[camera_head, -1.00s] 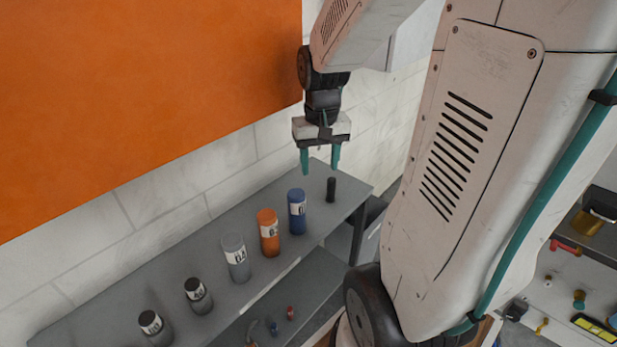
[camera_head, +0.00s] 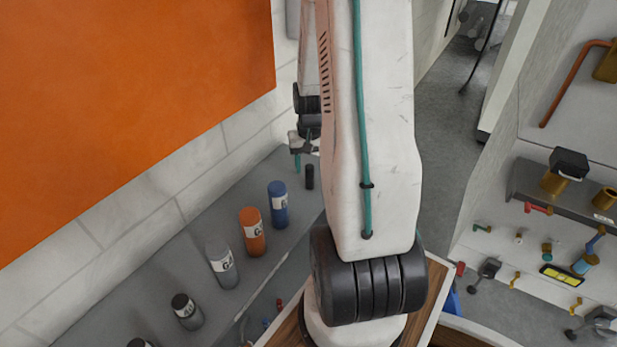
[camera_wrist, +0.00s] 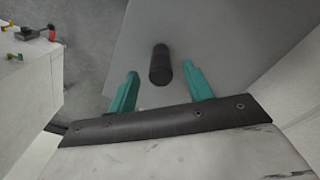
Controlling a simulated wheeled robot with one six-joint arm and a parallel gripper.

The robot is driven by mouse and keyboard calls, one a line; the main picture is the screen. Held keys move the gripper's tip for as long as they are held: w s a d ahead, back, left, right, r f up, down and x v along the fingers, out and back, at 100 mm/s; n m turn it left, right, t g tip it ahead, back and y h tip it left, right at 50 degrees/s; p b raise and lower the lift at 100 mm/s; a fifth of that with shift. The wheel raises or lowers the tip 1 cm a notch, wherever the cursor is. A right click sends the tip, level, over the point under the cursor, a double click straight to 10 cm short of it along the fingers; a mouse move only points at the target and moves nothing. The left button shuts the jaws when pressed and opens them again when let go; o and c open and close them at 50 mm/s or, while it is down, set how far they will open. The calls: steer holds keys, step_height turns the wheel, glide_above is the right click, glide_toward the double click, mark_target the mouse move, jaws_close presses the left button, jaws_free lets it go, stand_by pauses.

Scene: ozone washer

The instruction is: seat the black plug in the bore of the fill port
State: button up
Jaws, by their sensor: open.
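The black plug (camera_head: 310,176) is a small dark cylinder standing upright at the far end of the grey shelf, beyond the blue bottle. In the wrist view the plug (camera_wrist: 160,65) lies between the lines of the two teal fingers, apart from both. My gripper (camera_wrist: 160,73) is open and empty. In the head view my gripper (camera_head: 305,163) is above and beside the plug, partly hidden by my arm. I cannot pick out the fill port for certain; a brass fitting with an open top (camera_head: 603,198) stands on the ledge at the right.
A blue bottle (camera_head: 278,204), an orange bottle (camera_head: 252,231) and several grey bottles stand in a row along the grey shelf (camera_head: 150,262). An orange panel (camera_head: 130,100) hangs on the wall behind. A wall board with small fittings (camera_head: 562,276) is at the right.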

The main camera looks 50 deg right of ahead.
steer(key=shift+f, duration=0.8)
steer(key=shift+a, duration=0.1)
steer(key=c, duration=1.1)
steer(key=shift+o, duration=0.2)
steer(key=shift+r, duration=0.15)
